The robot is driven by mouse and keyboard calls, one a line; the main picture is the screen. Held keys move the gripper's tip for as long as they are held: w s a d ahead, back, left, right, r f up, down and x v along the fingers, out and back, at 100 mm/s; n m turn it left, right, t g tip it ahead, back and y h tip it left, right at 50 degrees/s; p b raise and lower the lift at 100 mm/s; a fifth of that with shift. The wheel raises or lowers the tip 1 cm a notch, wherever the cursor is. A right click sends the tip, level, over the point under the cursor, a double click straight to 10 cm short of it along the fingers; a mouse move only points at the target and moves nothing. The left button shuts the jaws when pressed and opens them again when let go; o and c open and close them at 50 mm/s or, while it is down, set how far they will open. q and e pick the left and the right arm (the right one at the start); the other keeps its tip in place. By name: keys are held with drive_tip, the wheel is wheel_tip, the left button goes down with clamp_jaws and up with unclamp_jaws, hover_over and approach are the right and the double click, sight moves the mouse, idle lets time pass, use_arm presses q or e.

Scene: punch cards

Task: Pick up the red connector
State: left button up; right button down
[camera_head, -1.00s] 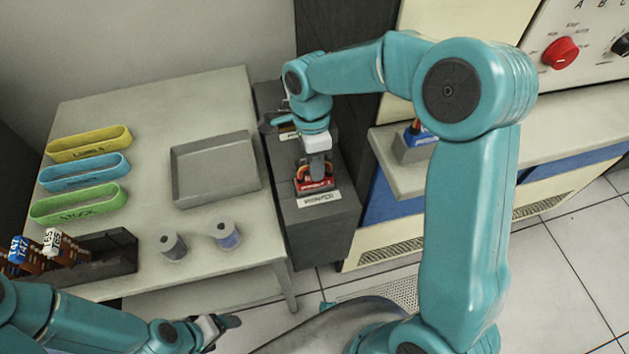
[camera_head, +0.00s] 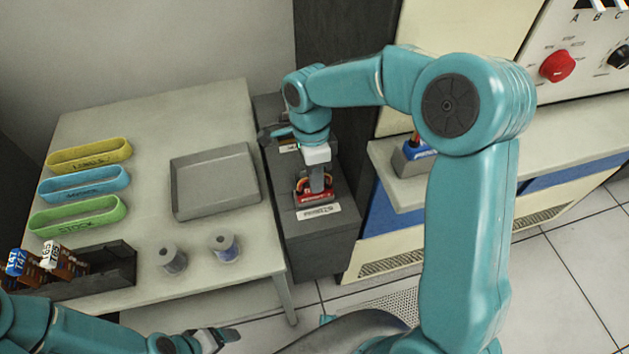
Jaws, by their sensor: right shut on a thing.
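The red connector (camera_head: 314,197) sits on the dark grey cabinet (camera_head: 322,238), behind a white printed label. My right gripper (camera_head: 316,182) reaches down onto it from above and is shut on it; the fingers hide part of its top. I cannot tell whether the connector is clear of the surface under it. My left gripper (camera_head: 218,338) is low at the bottom edge of the view, away from the connector, and its fingers are too small to read.
Left of the cabinet, a table holds a grey tray (camera_head: 184,211), yellow, blue and green bands (camera_head: 82,216), two spools (camera_head: 225,248) and a dark rack (camera_head: 112,270). A blue connector (camera_head: 416,150) stands on the right ledge. My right arm crosses the middle right.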

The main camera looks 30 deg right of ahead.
wheel_tip(320, 180, up, 20)
drive_tip(key=p, duration=0.2)
drive_tip(key=shift+f, duration=0.1)
idle(0.3)
wheel_tip(320, 180, up, 6)
drive_tip(key=p, duration=0.7)
idle(0.6)
drive_tip(key=shift+f, duration=0.1)
